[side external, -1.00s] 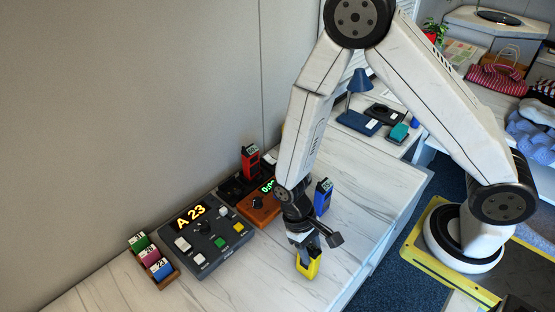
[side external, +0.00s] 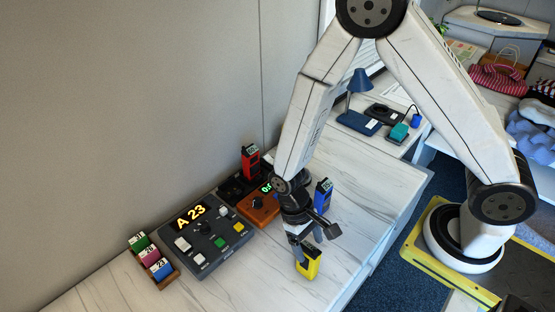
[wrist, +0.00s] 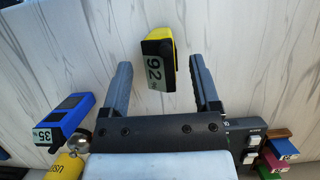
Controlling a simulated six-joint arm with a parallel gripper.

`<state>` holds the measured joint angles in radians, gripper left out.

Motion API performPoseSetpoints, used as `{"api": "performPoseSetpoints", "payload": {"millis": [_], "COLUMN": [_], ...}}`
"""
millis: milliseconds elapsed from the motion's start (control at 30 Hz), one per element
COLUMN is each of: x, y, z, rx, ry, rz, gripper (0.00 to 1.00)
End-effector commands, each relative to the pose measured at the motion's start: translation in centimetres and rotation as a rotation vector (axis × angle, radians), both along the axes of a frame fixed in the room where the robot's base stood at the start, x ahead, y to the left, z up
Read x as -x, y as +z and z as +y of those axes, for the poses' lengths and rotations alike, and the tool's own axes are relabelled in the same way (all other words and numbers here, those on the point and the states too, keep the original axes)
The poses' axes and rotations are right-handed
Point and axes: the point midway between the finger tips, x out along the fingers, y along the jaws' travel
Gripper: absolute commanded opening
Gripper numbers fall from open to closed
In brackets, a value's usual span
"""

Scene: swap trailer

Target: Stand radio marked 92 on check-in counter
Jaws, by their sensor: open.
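A blue radio (wrist: 62,120) marked 35 stands close to my gripper. A red radio (side external: 250,160) stands in a black base at the back. A console (side external: 211,233) showing A 23, an orange timer (side external: 259,209) and a tag rack (side external: 154,262) lie left. The counter's front left is clear.

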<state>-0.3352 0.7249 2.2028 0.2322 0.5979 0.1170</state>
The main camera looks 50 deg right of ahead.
Motion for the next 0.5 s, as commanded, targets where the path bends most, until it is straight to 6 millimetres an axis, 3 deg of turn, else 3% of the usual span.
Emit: {"api": "performPoseSetpoints", "payload": {"millis": [500], "x": [-2.8], "y": [6.7], "z": [-0.1], "rx": [-0.001], "ry": [-0.001], "rz": [-0.003], "gripper": [0.79]}}
